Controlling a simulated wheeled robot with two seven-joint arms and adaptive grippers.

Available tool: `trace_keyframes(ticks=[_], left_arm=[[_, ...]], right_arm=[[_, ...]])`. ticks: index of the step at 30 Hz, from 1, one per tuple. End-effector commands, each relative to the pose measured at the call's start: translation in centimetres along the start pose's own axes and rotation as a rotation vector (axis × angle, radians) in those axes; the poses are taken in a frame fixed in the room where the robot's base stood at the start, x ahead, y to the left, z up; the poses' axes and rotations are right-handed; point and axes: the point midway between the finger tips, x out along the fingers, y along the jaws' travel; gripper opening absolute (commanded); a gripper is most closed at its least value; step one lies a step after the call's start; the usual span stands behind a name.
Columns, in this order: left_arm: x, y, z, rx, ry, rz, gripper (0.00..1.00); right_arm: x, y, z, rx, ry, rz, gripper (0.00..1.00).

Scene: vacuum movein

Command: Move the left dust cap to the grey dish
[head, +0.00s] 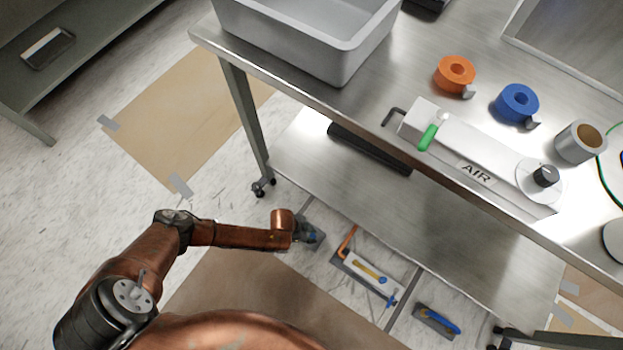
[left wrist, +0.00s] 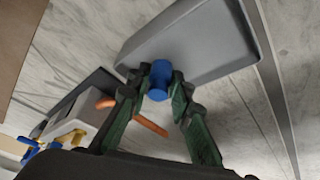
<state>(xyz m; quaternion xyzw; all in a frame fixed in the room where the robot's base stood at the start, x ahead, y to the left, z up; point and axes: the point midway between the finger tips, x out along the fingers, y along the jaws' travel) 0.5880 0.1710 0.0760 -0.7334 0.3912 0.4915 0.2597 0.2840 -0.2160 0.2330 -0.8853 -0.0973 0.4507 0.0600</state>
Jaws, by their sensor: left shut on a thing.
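My left gripper (left wrist: 160,82) is shut on a blue dust cap (left wrist: 161,70), a small blue cylinder between its green-sided fingertips. In the left wrist view the cap overlaps the near edge of the grey dish (left wrist: 205,35); I cannot tell whether it touches it. In the head view the left gripper (head: 308,236) is down near the floor, small and partly hidden by my wrist, with a bit of blue at it. My right gripper is not in view.
A grey fixture with an orange lever (head: 347,241) and yellow and blue parts stands beside the gripper. A dark tray with a blue item (head: 437,318) is farther right. The steel table (head: 290,85) and its lower shelf (head: 430,215) overhang nearby, with a caster leg (head: 262,187).

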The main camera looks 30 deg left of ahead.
Motion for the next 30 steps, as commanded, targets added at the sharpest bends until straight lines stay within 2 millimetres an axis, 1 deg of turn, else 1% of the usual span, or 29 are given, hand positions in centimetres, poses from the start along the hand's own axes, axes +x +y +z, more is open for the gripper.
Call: trace_keyframes(ticks=[8, 9, 17, 18, 23, 30], left_arm=[[-0.03, -0.04, -0.02, 0.0, 0.0, -0.001, 0.1], [-0.03, -0.04, -0.02, 0.0, 0.0, -0.001, 0.2], [-0.04, -0.05, -0.01, 0.0, 0.0, -0.001, 0.38], [-0.04, -0.05, -0.01, 0.0, 0.0, -0.001, 0.4], [-0.04, -0.05, -0.01, 0.0, 0.0, -0.001, 0.4], [-0.04, -0.06, 0.0, 0.0, 0.0, -0.001, 0.55]], right_arm=[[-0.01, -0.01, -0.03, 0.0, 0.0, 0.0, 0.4], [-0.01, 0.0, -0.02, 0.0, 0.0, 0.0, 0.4], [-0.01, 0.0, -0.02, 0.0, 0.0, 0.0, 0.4], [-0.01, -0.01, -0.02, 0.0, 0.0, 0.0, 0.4], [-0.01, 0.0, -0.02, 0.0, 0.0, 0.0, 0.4], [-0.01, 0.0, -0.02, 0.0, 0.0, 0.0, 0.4]])
